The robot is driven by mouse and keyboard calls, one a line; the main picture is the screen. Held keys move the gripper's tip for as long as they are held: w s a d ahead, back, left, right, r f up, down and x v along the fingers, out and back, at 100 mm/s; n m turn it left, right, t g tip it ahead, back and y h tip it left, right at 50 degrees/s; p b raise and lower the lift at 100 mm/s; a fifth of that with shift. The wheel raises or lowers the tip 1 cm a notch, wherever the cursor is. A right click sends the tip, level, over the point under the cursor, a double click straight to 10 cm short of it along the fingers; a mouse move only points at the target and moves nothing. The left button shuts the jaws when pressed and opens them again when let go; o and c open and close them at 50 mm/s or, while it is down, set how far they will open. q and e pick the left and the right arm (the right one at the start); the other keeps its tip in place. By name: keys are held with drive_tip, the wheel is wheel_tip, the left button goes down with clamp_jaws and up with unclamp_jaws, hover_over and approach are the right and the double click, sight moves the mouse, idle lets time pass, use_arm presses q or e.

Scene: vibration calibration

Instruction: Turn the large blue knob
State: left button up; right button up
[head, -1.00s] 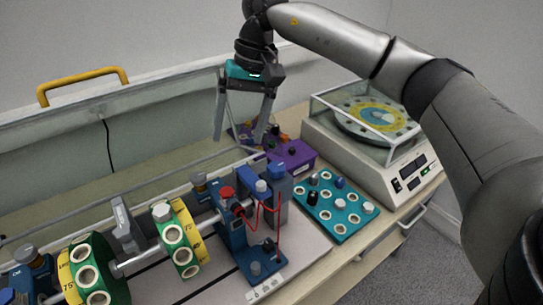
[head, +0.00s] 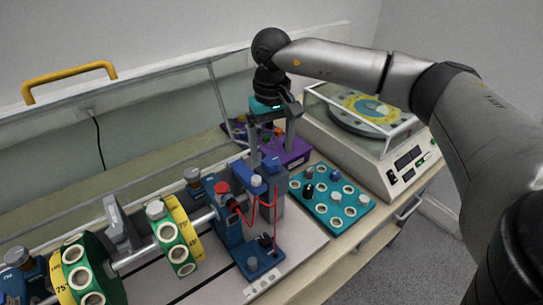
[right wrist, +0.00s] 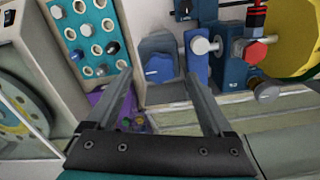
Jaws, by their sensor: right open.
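The large blue knob (head: 272,164) sits on top of the blue motor stand (head: 229,225) in the middle of the head view. It also shows as a faceted blue shape (right wrist: 160,66) between my finger tips in the right wrist view. My right gripper (head: 272,155) is open and empty, pointing down with its fingers around or just above the knob; I cannot tell whether they touch it. The right wrist view shows the spread fingers (right wrist: 158,80) on either side of the blue shape. My left gripper is not in view.
A red knob (head: 221,188) and a grey-topped knob (head: 257,181) stand close by on the stand, with red wires. A teal holed tray (head: 361,211) lies to the right, a purple box (head: 298,152) behind. A balancing machine (head: 396,166) and clear guard flank the area.

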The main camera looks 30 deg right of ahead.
sight(271, 164)
drive_tip(key=shift+f, duration=1.5)
clamp_jaws()
